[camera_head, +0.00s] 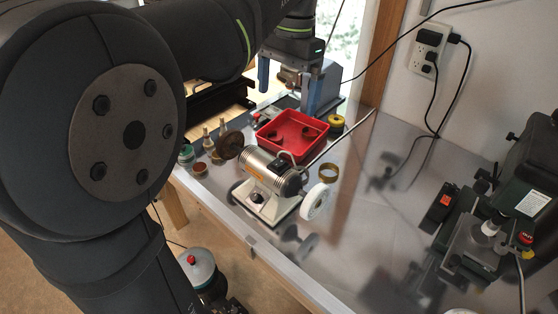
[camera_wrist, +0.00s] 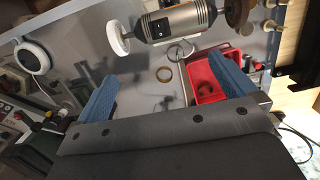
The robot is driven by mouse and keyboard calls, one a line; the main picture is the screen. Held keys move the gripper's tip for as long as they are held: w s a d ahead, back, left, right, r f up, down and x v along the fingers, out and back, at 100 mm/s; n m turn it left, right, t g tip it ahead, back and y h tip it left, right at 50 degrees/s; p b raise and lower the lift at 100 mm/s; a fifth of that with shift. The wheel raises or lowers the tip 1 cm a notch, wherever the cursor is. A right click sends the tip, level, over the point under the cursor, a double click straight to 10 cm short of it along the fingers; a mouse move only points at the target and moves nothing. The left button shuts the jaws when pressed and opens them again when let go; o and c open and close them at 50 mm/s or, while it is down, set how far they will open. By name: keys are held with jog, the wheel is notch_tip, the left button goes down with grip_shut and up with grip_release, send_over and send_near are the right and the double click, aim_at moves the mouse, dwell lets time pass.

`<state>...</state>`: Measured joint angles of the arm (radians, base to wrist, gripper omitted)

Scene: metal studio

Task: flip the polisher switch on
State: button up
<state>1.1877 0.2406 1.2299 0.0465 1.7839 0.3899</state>
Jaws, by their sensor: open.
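The polisher (camera_head: 275,172) is a small cream and silver bench motor on the table, with a white wheel (camera_head: 315,203) at its right and a brown wheel (camera_head: 229,146) at its left. Its dark switch (camera_head: 256,197) is on the front of the base; the switch position is too small to tell. In the wrist view the polisher (camera_wrist: 180,22) is at the top, with the black switch plate (camera_wrist: 158,25) showing. My gripper (camera_head: 289,88) is behind the red tray, apart from the polisher. Its blue fingers (camera_wrist: 168,70) are spread, with nothing held between them.
A red tray (camera_head: 290,152) with small parts lies behind the polisher. Small bottles (camera_head: 208,140) stand at the left edge. A green machine (camera_head: 525,190) is at the right. The reflective tabletop (camera_head: 370,225) right of the polisher is clear.

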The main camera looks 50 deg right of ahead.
notch_tip(320, 180, up, 2)
jog(key=shift+d+r, duration=0.1)
jog(key=shift+d, duration=0.05)
jog(key=shift+c, duration=0.2)
